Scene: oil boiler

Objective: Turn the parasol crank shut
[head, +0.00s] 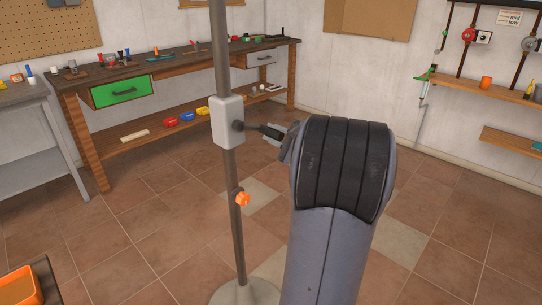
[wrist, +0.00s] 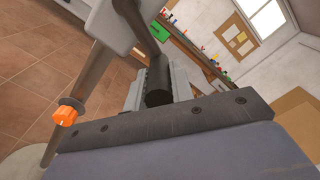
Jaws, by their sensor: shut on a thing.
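The parasol pole (head: 233,175) stands upright in a round grey base (head: 243,293). A light grey crank housing (head: 226,120) sits on the pole and also shows at the top of the wrist view (wrist: 112,24). A dark crank handle (head: 259,129) sticks out of the housing to the right. My gripper (head: 273,138) is shut on the handle's outer part. In the wrist view the dark handle (wrist: 158,80) lies between my gripper's grey fingers (wrist: 157,92). My arm hides part of the gripper in the head view. The parasol canopy is out of view.
An orange knob (head: 242,199) sits lower on the pole. A wooden workbench (head: 150,73) with tools and a green drawer (head: 121,91) stands behind. Wall shelves (head: 480,94) are at the right. The tiled floor around the pole is clear.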

